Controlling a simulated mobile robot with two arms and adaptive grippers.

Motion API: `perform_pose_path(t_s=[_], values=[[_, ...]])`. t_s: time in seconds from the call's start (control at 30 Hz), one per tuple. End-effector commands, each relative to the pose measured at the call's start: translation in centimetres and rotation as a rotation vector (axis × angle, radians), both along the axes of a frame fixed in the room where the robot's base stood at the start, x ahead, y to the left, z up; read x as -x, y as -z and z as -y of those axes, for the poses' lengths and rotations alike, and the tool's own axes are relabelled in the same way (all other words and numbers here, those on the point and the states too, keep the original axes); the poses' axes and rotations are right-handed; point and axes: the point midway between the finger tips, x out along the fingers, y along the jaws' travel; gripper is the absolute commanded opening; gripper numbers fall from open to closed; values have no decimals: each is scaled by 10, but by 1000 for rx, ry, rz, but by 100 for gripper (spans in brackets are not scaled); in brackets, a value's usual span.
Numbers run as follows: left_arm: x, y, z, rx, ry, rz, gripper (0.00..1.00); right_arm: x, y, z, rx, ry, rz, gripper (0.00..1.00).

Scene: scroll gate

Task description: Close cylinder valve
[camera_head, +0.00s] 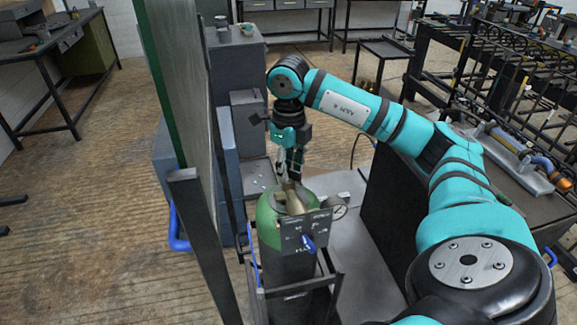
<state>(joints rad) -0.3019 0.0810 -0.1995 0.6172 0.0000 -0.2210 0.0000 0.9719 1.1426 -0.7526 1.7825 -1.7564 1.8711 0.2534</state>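A gas cylinder with a green top (268,222) and a dark body stands upright in a dark frame near the middle of the head view. A brass-coloured valve (294,200) sits on its top. My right arm reaches in from the right and bends down over the cylinder. My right gripper (290,174) points down right above the valve, with its fingertips at or very near the top of it. I cannot tell whether they touch it or how far apart they are. The valve's upper end is partly hidden by the fingers. My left gripper is not in view.
A tall green-edged panel (178,90) stands close on the left. Grey cabinets (238,70) stand behind. A dark workbench (400,215) is at right. Wooden floor is open at left.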

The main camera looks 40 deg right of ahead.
Motion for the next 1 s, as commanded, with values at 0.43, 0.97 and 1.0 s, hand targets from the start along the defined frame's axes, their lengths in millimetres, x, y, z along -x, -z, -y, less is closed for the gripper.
perform_pose_path(t_s=[0.43,0.97,1.0], values=[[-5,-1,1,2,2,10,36,0,0,0,0,5,0,0],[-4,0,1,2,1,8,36,0,0,0,0,281,0,0],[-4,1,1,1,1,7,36,0,0,0,0,318,0,0]])
